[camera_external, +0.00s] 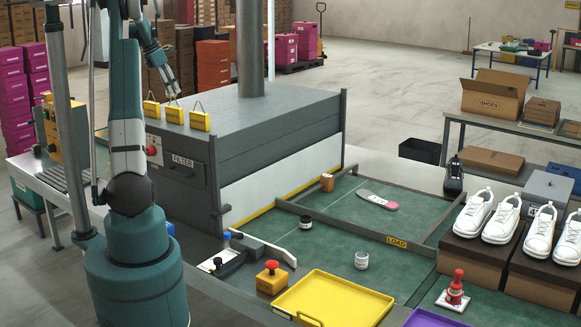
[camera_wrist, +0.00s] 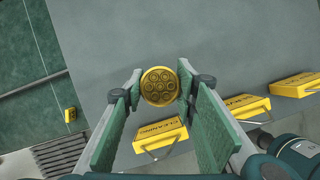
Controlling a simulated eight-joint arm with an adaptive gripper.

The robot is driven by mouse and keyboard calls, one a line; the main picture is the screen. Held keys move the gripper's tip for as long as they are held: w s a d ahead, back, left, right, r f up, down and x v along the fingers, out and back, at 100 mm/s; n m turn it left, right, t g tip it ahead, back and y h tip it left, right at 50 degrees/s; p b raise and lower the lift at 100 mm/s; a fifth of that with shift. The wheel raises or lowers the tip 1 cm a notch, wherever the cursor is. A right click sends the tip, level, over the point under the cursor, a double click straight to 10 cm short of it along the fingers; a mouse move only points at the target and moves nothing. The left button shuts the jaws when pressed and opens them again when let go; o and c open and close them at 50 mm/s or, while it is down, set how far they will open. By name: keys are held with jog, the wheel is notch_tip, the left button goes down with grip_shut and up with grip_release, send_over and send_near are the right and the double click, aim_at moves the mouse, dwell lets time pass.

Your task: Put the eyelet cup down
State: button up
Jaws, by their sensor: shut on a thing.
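The eyelet cup (camera_wrist: 159,87) is a round yellow cup, seen from above in the wrist view, with several small rings inside. My gripper (camera_wrist: 160,88) is shut on it, one green-padded finger on each side. I cannot make out the cup in the external view. How far it is above the box top is hard to tell.
The rest of the box top is clear up to the grey pipe (camera_external: 249,45). A yellow tray (camera_external: 378,313) and white shoes (camera_external: 472,213) are at the right.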

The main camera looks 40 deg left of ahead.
jog(key=shift+f, duration=1.95)
jog(key=shift+f, duration=1.85)
jog(key=shift+f, duration=0.2)
jog(key=o, duration=0.9)
jog(key=shift+o, duration=0.2)
jog(key=shift+r, duration=0.15)
jog(key=v, duration=1.2)
